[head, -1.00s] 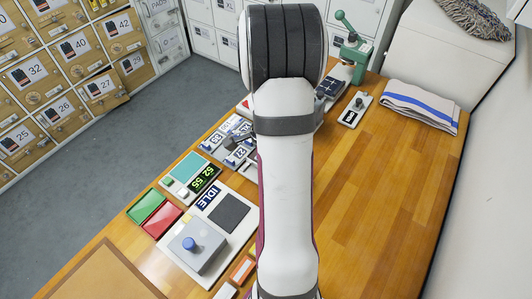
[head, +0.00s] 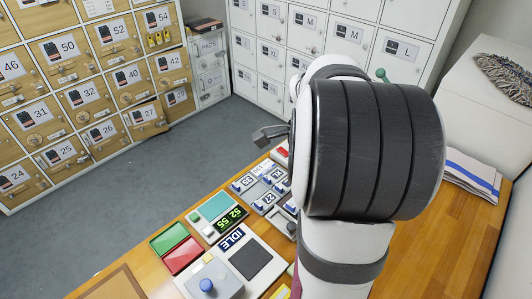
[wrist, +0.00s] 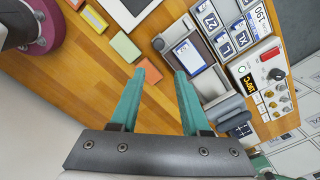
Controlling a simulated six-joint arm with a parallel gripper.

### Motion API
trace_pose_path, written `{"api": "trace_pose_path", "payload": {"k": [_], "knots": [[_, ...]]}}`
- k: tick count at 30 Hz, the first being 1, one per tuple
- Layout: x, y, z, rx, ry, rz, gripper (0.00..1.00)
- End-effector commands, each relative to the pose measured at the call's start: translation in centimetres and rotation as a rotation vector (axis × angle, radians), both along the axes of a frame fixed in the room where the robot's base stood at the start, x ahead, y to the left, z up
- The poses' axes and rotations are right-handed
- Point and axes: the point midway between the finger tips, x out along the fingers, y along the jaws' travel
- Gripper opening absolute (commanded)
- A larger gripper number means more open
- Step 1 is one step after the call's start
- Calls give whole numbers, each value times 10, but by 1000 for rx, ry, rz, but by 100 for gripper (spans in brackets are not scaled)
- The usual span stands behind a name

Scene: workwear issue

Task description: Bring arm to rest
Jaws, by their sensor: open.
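My gripper (wrist: 163,84) is open in the wrist view, with two teal fingers apart and nothing between them. It hangs over the wooden bench (wrist: 92,88), near a grey unit with a blue-and-white numbered card (wrist: 188,57). In the head view my arm rises large at the centre right and hides much of the bench behind it. A dark grey end part of my arm (head: 268,134) shows left of the arm, above the bench's far edge; the fingertips are not clear there.
Numbered cards (head: 262,203) sit in grey holders beside a green display (head: 231,219). A striped towel (head: 471,174) lies at right. Numbered lockers (head: 90,95) stand beyond the floor.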

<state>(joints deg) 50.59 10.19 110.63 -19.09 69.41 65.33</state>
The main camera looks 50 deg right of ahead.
Motion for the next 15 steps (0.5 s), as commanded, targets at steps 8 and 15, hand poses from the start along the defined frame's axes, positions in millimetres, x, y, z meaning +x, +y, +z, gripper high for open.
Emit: {"api": "trace_pose_path", "payload": {"k": [8,15], "knots": [[16,104,20,26,-31,512,46],[-56,271,19,103,-106,1589,46]]}}
